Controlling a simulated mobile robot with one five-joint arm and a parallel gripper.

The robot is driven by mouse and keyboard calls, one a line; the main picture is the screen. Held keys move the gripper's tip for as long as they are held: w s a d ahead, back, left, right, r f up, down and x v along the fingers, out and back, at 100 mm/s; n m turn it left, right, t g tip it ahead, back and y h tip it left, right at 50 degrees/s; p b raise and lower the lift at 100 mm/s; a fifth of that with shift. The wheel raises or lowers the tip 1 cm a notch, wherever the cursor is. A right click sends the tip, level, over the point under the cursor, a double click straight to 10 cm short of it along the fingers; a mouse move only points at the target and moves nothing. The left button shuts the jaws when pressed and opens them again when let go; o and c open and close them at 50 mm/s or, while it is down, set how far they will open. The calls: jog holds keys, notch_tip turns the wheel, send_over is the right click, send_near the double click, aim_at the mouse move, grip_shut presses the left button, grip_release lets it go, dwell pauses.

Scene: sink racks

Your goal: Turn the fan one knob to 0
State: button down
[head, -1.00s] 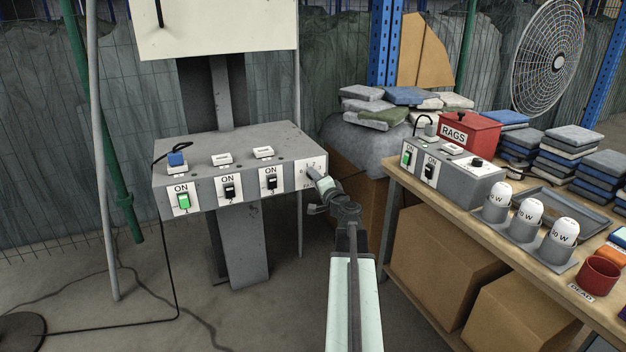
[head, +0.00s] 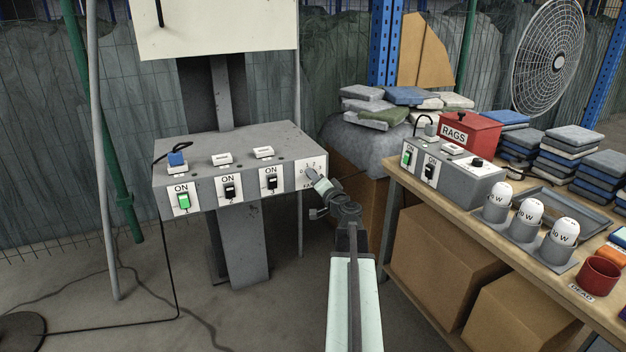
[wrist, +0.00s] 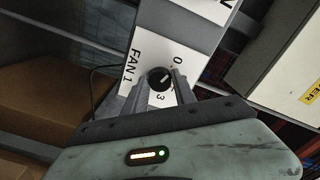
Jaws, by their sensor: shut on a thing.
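The fan one knob (wrist: 160,79) is a round black knob on a white plate lettered FAN 1 in the wrist view. A 0 stands at its upper right and a 3 below it. A small pale mark on the knob seems to point toward the upper right, on the 0 side; its exact setting is hard to read. My gripper (wrist: 154,96) has its grey fingers on either side of the knob, shut on it. In the head view my gripper (head: 316,178) meets the plate at the right end of the grey switch box (head: 240,152) and largely hides the knob.
The box front carries a lit green switch (head: 183,201) and two black switches (head: 230,190). To the right, a wooden bench (head: 430,200) holds a second grey switch box (head: 465,183), a red rags box (head: 470,133) and bulbs in holders (head: 527,215). Cardboard boxes (head: 440,255) sit under it.

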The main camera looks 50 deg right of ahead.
jog(key=c, duration=1)
grip_release()
jog(key=v, duration=0.7)
jog(key=shift+s+a, duration=0.2)
jog(key=shift+s, duration=0.1)
